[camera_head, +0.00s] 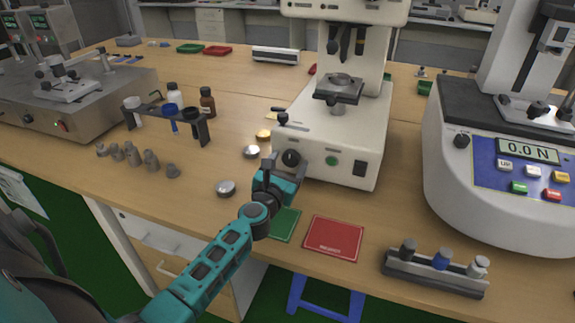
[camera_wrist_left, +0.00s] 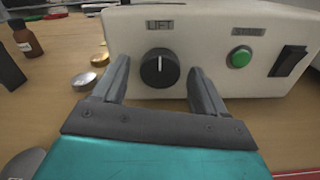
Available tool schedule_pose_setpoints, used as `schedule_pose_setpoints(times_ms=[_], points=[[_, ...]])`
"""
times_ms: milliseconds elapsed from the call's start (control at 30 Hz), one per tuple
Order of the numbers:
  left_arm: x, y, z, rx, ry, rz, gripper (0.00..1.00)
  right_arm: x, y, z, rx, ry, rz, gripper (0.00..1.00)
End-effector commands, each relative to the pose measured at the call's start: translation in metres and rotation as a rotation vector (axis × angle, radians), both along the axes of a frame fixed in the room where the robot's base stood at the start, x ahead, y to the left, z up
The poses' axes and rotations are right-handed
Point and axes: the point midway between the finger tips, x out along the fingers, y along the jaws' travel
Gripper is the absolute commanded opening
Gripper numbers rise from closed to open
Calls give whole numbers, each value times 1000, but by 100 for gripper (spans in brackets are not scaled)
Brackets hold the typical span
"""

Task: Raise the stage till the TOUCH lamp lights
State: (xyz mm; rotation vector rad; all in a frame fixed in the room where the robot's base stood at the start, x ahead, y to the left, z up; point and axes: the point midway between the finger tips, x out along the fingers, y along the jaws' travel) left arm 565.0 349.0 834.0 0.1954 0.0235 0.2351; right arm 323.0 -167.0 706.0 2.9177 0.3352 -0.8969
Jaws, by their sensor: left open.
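The stage (camera_head: 339,88) is a dark platform on a short post on the cream testing machine (camera_head: 345,150), below its dark upper fittings. A black knob (camera_wrist_left: 160,67) labelled LIFT is on the machine's front, with its white mark pointing up. In the head view the knob (camera_head: 291,157) shows just beyond my left gripper (camera_head: 281,163). My left gripper is open, with one finger on each side of the knob in the wrist view; I cannot tell whether they touch it. No lamp labelled TOUCH can be made out. My right gripper is not in view.
Right of the knob are a round green button (camera_wrist_left: 240,57) and a black rocker switch (camera_wrist_left: 288,60). Metal discs (camera_head: 226,188) lie to the left. Green (camera_head: 284,224) and red (camera_head: 334,238) mats lie in front. A force tester (camera_head: 500,190) reading 0.0 N stands at right.

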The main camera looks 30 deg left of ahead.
Motion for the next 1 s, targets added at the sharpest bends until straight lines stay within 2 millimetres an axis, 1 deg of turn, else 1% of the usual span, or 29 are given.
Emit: schedule_pose_setpoints(times_ms=[167,733,1000], points=[[0,0,0,0,0,0,72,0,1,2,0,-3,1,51],[0,0,0,0,0,0,17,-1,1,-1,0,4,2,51],[0,0,0,25,7,0,16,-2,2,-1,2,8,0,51]])
